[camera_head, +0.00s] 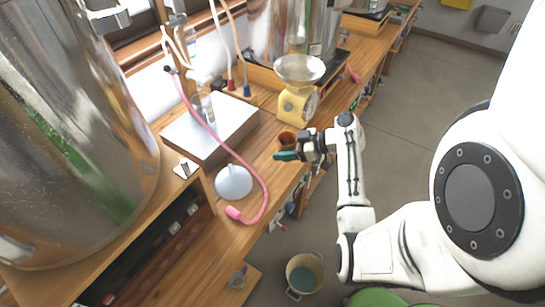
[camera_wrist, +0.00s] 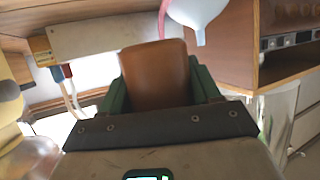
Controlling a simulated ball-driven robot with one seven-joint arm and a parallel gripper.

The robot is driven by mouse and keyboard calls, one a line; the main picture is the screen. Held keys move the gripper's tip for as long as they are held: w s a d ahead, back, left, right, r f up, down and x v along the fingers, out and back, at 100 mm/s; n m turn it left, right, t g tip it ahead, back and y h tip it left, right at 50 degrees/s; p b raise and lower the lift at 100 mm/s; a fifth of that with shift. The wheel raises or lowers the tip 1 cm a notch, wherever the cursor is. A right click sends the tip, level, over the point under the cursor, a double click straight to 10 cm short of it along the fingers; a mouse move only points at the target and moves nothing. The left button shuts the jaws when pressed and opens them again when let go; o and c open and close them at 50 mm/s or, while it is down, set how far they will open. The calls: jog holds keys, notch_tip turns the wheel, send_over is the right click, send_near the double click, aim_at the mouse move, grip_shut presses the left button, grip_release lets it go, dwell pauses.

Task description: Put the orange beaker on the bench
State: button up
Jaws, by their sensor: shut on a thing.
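The orange beaker (camera_head: 287,140) is a small orange-brown cup at the front edge of the wooden bench (camera_head: 262,172), in the head view. My gripper (camera_head: 290,153) is shut on it, with green fingers on either side. In the wrist view the orange beaker (camera_wrist: 157,75) fills the space between the green fingers of my gripper (camera_wrist: 160,90). The beaker looks roughly upright in the head view. I cannot tell whether its base touches the bench or hangs just above it.
A yellow scale (camera_head: 297,105) stands behind the beaker. A white funnel (camera_head: 234,182) and a pink hose (camera_head: 262,190) lie to the left, near a metal plate (camera_head: 195,140). A large steel vessel (camera_head: 75,130) fills the left. A bucket (camera_head: 304,273) stands on the floor.

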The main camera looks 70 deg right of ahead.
send_over(273, 166)
notch_tip(273, 166, down, 5)
jog(key=shift+f, duration=0.2)
jog(key=shift+f+p, duration=0.4)
jog(key=shift+f, duration=1.15)
jog(key=shift+f, duration=0.2)
jog(key=o, duration=1.2)
jog(key=shift+c, duration=0.2)
jog(key=shift+r, duration=0.15)
jog(key=shift+r, duration=0.2)
jog(key=b+v, duration=0.1)
jog(key=v, duration=1.1)
jog(key=shift+f+b, duration=0.15)
jog(key=shift+b, duration=0.2)
